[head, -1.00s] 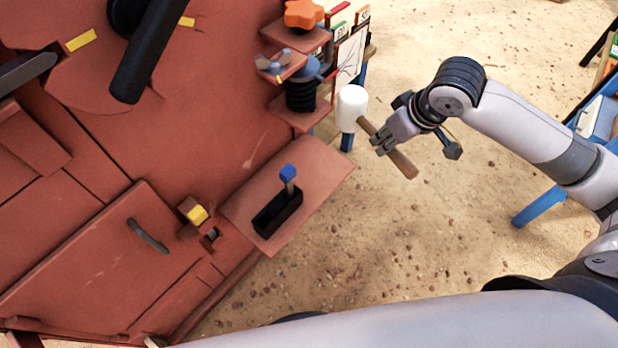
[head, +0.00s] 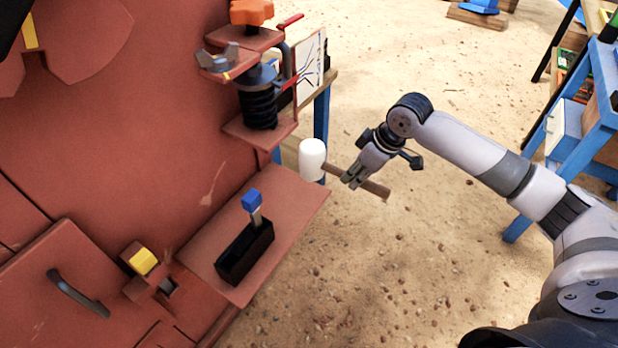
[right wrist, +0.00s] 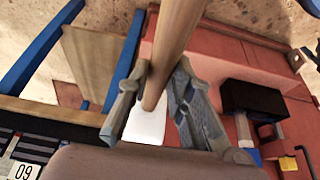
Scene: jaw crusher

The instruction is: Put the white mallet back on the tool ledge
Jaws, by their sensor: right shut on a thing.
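The white mallet has a white head (head: 312,158) and a brown wooden handle (head: 375,188). A flat red ledge (head: 215,255) juts from the red machine, left of the mallet. I cannot tell whether it is the tool ledge. My left gripper is not in view.
A black box with a blue-tipped lever (head: 245,250) stands on the red ledge. A blue-legged table (head: 321,115) stands behind the mallet. A blue shelf (head: 575,140) stands at right.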

